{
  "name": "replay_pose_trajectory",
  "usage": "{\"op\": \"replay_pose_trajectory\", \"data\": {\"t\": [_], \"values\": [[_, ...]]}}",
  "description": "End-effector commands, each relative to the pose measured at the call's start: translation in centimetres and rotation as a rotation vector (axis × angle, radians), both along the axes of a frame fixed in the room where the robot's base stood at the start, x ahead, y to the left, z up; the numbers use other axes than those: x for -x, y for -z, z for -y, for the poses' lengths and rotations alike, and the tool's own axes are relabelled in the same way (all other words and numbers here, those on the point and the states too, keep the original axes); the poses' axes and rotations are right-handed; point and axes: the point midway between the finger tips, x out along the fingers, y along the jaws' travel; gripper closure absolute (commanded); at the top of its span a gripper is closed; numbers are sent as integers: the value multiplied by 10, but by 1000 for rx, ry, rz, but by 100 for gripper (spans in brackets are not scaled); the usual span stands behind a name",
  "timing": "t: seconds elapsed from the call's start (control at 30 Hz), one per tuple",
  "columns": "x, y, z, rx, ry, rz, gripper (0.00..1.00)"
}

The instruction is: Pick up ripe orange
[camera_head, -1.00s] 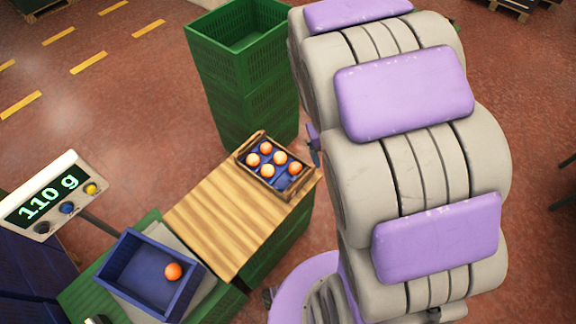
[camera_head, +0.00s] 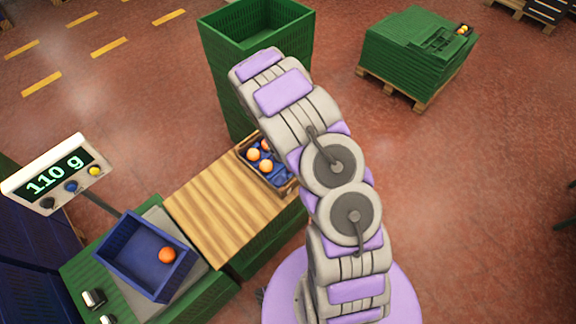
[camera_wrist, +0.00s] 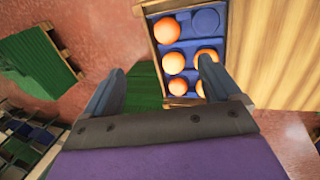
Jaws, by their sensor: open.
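Several oranges lie in a wooden crate with a blue divided insert (camera_wrist: 189,47) in the wrist view; one orange (camera_wrist: 166,31) sits at its far left and another (camera_wrist: 173,63) is nearer. My gripper (camera_wrist: 160,85) is open, its two fingers spread apart. The right finger overlaps an orange (camera_wrist: 206,57) in the picture, and the left finger is outside the crate. I cannot tell whether the finger touches it. In the head view the crate (camera_head: 243,150) is partly hidden by my arm. A single orange (camera_head: 167,255) lies in a blue tray (camera_head: 120,262) on the scale.
The scale display (camera_head: 58,176) reads 110 g. A wooden board (camera_head: 225,200) lies between the scale and the crate. A tall green crate stack (camera_head: 250,60) stands behind. Another green stack on a pallet (camera_head: 410,55) stands at the back right, with open floor around it.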

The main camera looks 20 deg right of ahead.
Motion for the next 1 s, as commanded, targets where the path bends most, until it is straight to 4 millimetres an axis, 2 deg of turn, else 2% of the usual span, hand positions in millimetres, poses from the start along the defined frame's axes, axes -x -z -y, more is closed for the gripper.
{"op": "replay_pose_trajectory", "data": {"t": [0.27, 0.7, 1.0], "values": [[-4, 33, 5, -10, -11, 0, 9], [-12, 113, 27, -10, -13, 1, 9], [-14, 133, 32, -9, -13, 3, 9]]}}
